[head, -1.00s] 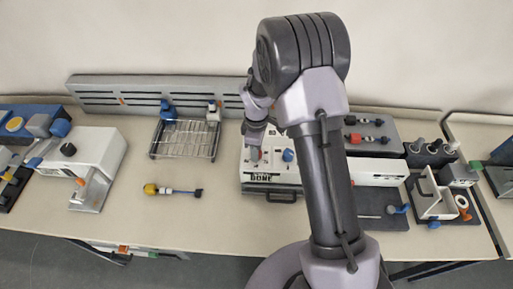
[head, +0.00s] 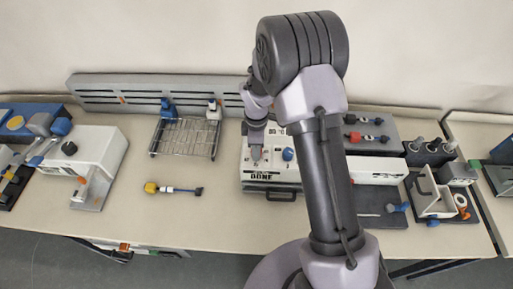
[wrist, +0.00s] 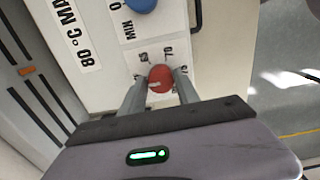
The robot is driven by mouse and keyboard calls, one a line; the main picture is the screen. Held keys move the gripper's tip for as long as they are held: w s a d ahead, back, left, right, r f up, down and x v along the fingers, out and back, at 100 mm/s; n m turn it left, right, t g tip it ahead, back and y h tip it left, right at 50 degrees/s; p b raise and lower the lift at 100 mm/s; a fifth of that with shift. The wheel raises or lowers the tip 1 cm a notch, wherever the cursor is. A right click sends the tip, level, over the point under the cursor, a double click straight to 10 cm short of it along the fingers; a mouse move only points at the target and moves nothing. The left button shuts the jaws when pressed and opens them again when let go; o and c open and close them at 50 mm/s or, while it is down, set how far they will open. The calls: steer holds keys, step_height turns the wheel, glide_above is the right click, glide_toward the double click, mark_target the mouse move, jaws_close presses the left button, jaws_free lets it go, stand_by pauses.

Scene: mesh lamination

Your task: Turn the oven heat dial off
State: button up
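The oven is a white unit with a front panel (head: 272,177); it also shows in the wrist view (wrist: 110,75). A red round dial (wrist: 160,78) with printed numbers around it sits on its panel. A blue round dial (wrist: 141,4) beside it has "MIN" and "0" markings; it shows in the head view too (head: 288,154). My gripper (head: 256,156) is down at the panel. In the wrist view its two fingers (wrist: 160,84) stand apart, one on each side of the red dial, very close to it. Whether they touch it is unclear. The head view hides the red dial behind the gripper.
A wire rack (head: 186,138) stands left of the oven. A yellow-ended tool (head: 172,189) lies on the bench. A white machine (head: 85,160) is further left. A grey slotted rail (head: 140,95) runs behind. My arm covers the bench right of the panel.

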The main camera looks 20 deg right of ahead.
steer(key=shift+o, duration=1.3)
step_height(320, 180, up, 17)
steer(key=p, duration=0.3)
steer(key=shift+r, duration=0.2)
